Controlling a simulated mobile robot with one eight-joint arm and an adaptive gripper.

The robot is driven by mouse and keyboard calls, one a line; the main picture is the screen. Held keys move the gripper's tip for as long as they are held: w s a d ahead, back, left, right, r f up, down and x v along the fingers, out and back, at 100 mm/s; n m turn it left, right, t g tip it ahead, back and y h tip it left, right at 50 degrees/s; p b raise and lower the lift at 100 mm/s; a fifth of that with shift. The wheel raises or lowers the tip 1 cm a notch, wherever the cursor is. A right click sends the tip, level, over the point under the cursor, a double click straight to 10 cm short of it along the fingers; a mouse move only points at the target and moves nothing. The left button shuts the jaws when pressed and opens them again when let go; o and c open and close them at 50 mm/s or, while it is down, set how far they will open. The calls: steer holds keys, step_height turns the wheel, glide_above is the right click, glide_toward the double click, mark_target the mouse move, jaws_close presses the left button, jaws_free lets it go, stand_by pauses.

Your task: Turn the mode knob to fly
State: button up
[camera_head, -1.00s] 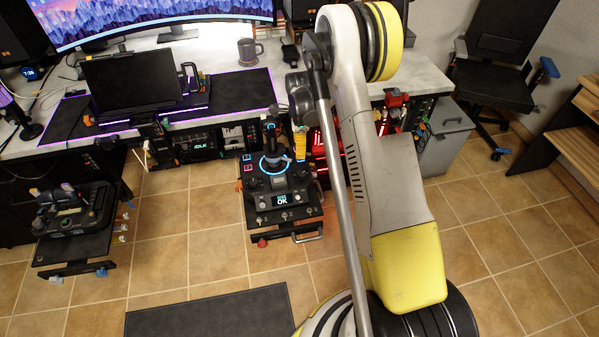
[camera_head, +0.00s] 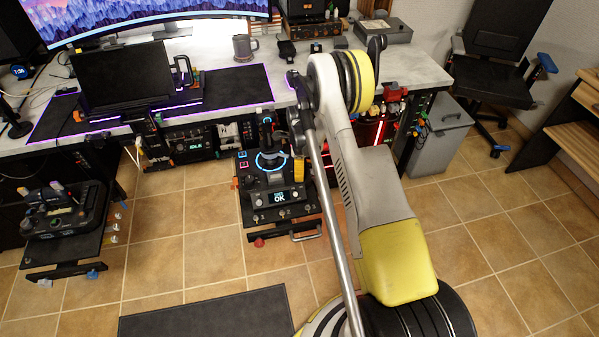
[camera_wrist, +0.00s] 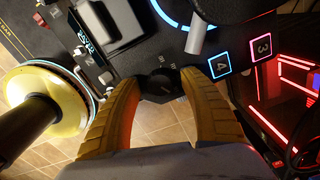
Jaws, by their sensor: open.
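A dark round knob (camera_wrist: 159,83) with small white markings beside it sits on a black panel tab in the wrist view. I cannot read the markings or which one the knob points to. My gripper (camera_wrist: 160,77) is open, with one yellow finger on each side of the knob. Whether the fingers touch it is unclear. In the head view the yellow of my gripper (camera_head: 299,167) shows at the right edge of the black control console (camera_head: 262,213). The knob is hidden there behind my arm.
The wrist view shows a yellow disc with a dark post (camera_wrist: 45,100) close to the left finger, a grey lever (camera_wrist: 198,35) ahead, and lit buttons 4 (camera_wrist: 220,65) and 3 (camera_wrist: 262,46). A red-lit case (camera_head: 372,132) stands right of the console. Tiled floor lies in front.

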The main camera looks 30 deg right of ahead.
steer(key=shift+c, duration=0.5)
jaws_close()
steer(key=shift+n, duration=0.4)
steer(key=n, duration=0.3)
steer(key=shift+n, duration=0.3)
steer(key=n, duration=0.3)
steer(key=shift+n, duration=0.3)
steer(key=n, duration=0.3)
steer(key=shift+n, duration=2.3)
